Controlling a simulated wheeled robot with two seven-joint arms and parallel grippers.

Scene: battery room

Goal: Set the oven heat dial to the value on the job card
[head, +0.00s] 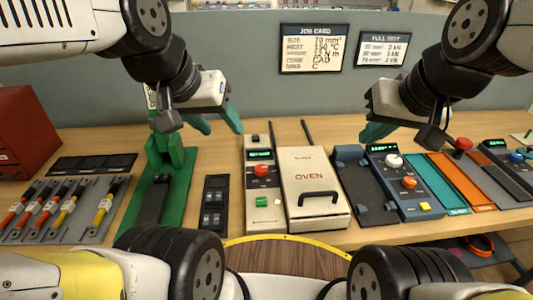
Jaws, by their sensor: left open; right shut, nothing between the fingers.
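The job card (314,48) hangs on the back wall; its heat line appears to read 150 °C. The white oven (312,187), with a black handle and its lid down, sits mid-bench. My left gripper (218,123) is open and empty, above and left of this unit. My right gripper (376,132) is shut and empty, right of the oven, near the black unit with the white knob.
A green press (163,180) and a rack of tools (68,210) stand at left, with a red cabinet (22,133) behind. Right of the oven are a black fixture (362,190), a unit with white and orange knobs (402,187), and coloured trays (462,182).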

